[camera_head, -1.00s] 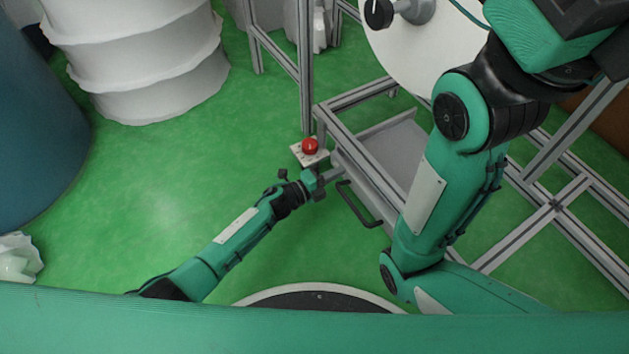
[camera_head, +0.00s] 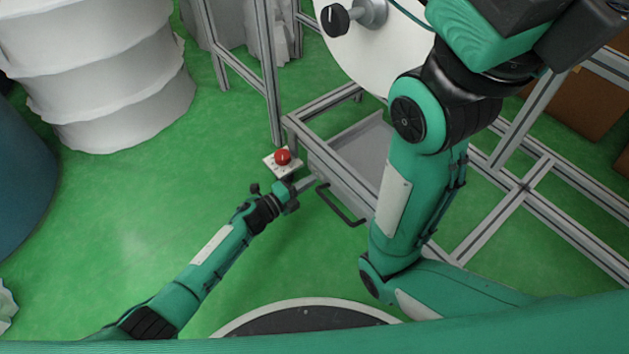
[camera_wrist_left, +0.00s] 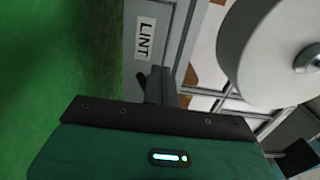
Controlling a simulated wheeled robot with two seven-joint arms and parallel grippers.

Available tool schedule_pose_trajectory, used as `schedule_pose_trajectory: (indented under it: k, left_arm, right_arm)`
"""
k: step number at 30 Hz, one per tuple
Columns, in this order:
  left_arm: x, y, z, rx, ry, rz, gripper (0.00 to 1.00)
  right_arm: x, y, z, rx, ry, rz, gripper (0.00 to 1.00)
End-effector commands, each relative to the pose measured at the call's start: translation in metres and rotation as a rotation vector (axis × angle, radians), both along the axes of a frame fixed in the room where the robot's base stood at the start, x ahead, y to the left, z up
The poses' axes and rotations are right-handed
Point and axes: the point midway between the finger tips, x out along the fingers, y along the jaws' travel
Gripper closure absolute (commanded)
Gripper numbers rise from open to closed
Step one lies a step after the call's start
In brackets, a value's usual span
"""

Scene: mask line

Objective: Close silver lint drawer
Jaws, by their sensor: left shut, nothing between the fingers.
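The silver lint drawer (camera_head: 364,146) is a grey open-topped tray low in a metal frame, with a black bar handle (camera_head: 340,205) on its front. Part of the tray is hidden behind my right arm. In the left wrist view, its grey face carries a white LINT label (camera_wrist_left: 145,38). My left gripper (camera_head: 305,184) is shut and empty at the left end of the drawer front, beside the handle. Its fingers also show in the left wrist view (camera_wrist_left: 160,84), just below the label. I cannot tell whether they touch the face. My right gripper is out of view.
A red button (camera_head: 283,157) on a white plate sits by the frame corner, close to my left gripper. The metal frame (camera_head: 511,203) spreads to the right. A large white ribbed bag (camera_head: 110,75) stands upper left. Green floor in front of the drawer is clear.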

Motion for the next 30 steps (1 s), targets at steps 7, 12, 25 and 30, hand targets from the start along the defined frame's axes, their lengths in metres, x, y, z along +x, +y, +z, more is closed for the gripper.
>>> schedule_pose_trajectory:
  k: [7,12,25,30]
  left_arm:
    - [-0.032,0.048,0.004,0.002,0.005,-0.001,1.00]
    - [-0.049,0.074,0.002,0.002,0.005,-0.001,1.00]
    - [-0.059,0.088,-0.002,0.000,0.002,-0.003,1.00]
    - [-0.063,0.078,0.032,-0.073,0.001,-0.007,1.00]
  right_arm:
    - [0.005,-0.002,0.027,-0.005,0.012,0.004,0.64]
    - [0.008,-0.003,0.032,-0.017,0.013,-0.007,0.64]
    - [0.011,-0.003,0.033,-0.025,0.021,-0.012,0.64]
    - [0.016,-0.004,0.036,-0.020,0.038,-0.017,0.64]
